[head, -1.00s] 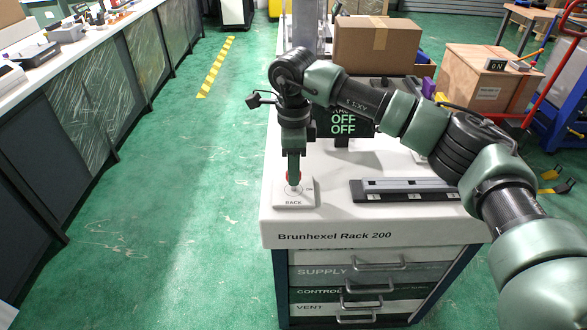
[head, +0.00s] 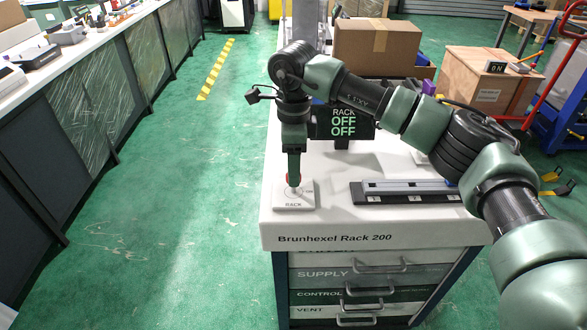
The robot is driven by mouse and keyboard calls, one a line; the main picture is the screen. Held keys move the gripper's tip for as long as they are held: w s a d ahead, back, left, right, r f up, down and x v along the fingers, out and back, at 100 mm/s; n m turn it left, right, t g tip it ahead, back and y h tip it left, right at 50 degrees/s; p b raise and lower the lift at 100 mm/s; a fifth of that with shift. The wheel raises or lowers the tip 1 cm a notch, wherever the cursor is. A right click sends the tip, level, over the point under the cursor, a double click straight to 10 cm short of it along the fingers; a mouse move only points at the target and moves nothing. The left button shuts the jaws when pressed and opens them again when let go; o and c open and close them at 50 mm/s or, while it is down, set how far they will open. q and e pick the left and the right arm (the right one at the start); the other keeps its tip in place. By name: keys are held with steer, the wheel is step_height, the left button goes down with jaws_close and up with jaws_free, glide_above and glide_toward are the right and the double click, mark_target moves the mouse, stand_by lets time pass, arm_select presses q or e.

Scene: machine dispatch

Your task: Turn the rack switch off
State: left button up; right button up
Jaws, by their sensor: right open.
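The rack switch (head: 294,200) is a white plate marked RACK with a red part, at the front left corner of the white cabinet top. My right gripper (head: 293,183) points straight down over it, at the red part. Its jaws are open, though seen edge-on, and they hide much of the switch, so its position cannot be read. Whether the fingers touch it I cannot tell. My left gripper is out of view.
The cabinet (head: 335,238) is labelled Brunhexel Rack 200 and has several drawers. A rail strip (head: 405,191) lies on its top, right of the switch. A cardboard box (head: 376,47) stands behind. A wooden crate (head: 487,78) bears an ON sign.

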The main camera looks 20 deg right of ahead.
step_height(320, 180, up, 6)
steer(key=shift+r, duration=0.25)
